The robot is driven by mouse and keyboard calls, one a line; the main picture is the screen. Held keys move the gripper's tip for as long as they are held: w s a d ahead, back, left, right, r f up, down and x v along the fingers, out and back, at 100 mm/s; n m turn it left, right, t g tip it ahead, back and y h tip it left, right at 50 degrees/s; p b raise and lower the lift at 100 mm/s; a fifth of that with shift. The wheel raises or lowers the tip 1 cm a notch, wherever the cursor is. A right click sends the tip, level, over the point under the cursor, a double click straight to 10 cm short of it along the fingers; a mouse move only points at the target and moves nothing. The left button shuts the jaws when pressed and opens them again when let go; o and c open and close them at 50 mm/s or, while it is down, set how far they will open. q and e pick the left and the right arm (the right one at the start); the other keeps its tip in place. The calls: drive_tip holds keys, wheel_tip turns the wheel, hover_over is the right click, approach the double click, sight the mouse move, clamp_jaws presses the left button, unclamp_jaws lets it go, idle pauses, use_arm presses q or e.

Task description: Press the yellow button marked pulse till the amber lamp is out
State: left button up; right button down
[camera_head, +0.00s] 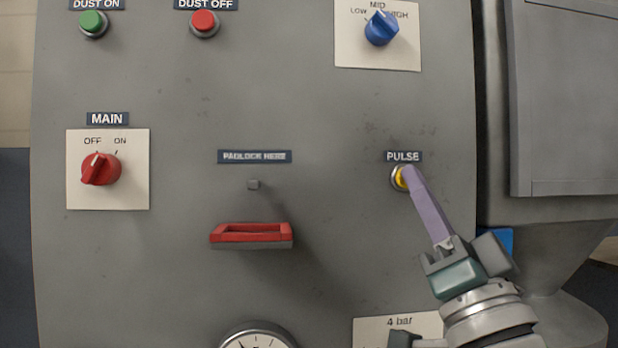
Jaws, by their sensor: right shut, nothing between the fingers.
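The yellow button (398,178) sits in a metal ring below the PULSE label (403,156) on the right side of the grey panel (330,115). My right gripper (409,172) comes up from the lower right. Its purple fingers are shut, and the tip overlaps the button's right part. I cannot tell whether the tip touches it or how far the button is pressed. No amber lamp shows in this view. My left gripper is not in view.
The red MAIN knob (101,169), green button (93,23), red button (204,23) and blue knob (381,28) stand out from the panel. A red handle (251,234) juts out below the padlock label. A round gauge (257,338) is cut off at the bottom.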

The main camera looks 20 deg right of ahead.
drive_tip(key=shift+w+d, duration=0.1)
drive_tip(key=shift+w, duration=0.3)
drive_tip(key=shift+s, duration=0.1)
idle(0.5)
drive_tip(key=shift+s+a+p, duration=0.2)
drive_tip(key=shift+s+p, duration=0.1)
drive_tip(key=shift+s, duration=0.4)
drive_tip(key=s+p, duration=0.1)
drive_tip(key=s, duration=0.1)
drive_tip(key=s+a+p, duration=0.1)
drive_tip(key=s, duration=0.2)
drive_tip(key=shift+a+p, duration=0.1)
drive_tip(key=shift+p, duration=0.25)
drive_tip(key=shift+w+r, duration=0.1)
idle(0.3)
